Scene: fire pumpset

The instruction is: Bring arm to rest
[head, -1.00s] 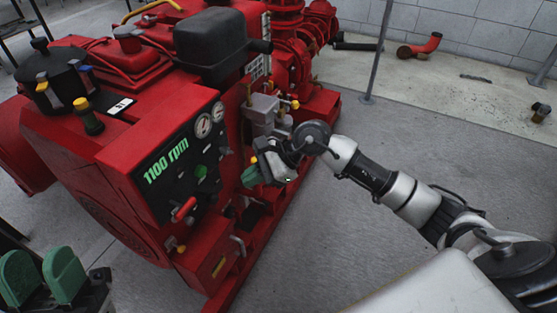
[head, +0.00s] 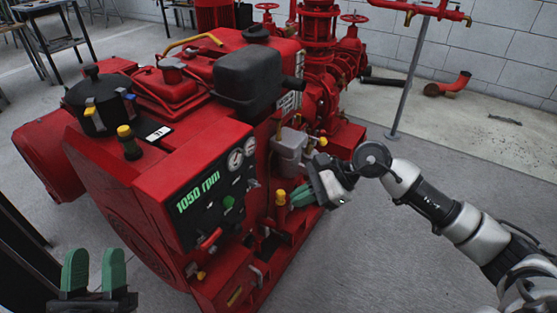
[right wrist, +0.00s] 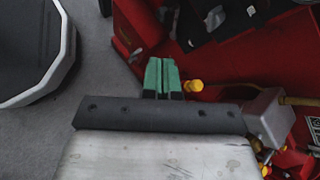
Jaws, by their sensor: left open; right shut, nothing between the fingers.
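My right arm reaches in from the right in the head view. Its gripper (head: 304,196) is beside the red pumpset (head: 160,185), to the right of the control panel (head: 203,215), with its green fingers toward the machine. In the right wrist view the two green fingers (right wrist: 161,76) are together with nothing between them. A yellow-topped part (head: 281,197) of the machine lies just past the fingertips; I cannot tell whether they touch. My left gripper (head: 94,270) is at the lower left, its two green fingers upright and apart, empty.
The panel display (head: 198,193) reads 1050 rpm, with two round gauges (head: 243,153) beside it. A red pipe elbow (head: 448,86) lies near the wall. Grey floor (head: 370,260) to the right of the pumpset is clear.

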